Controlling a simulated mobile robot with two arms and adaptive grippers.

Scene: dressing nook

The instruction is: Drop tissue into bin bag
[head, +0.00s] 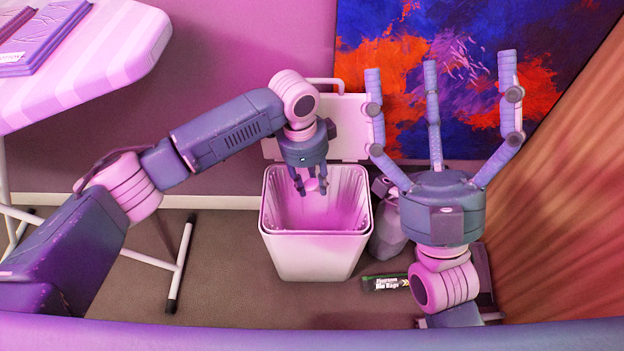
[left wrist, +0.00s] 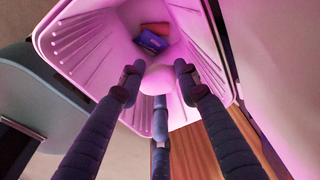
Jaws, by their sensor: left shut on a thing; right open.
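An open white bin (head: 313,255) stands on the floor against the wall, its lid (head: 345,125) up behind it. A pale, ridged bag-like lining (head: 350,195) covers its inside, also seen in the left wrist view (left wrist: 85,45). My left gripper (head: 312,187) points down over the bin's mouth, shut on a pale, rounded tissue (head: 312,185). The tissue shows between the three fingers in the left wrist view (left wrist: 158,80), with the bin's interior beyond it. My right gripper (head: 440,85) is open and empty, fingers pointing up, right of the bin.
Blue and orange items (left wrist: 152,38) lie inside the bin. A box labelled bin bags (head: 385,282) and a grey rounded object (head: 388,230) are on the floor to its right. An ironing board (head: 85,75) stands left. A painting (head: 460,60) is behind my right gripper.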

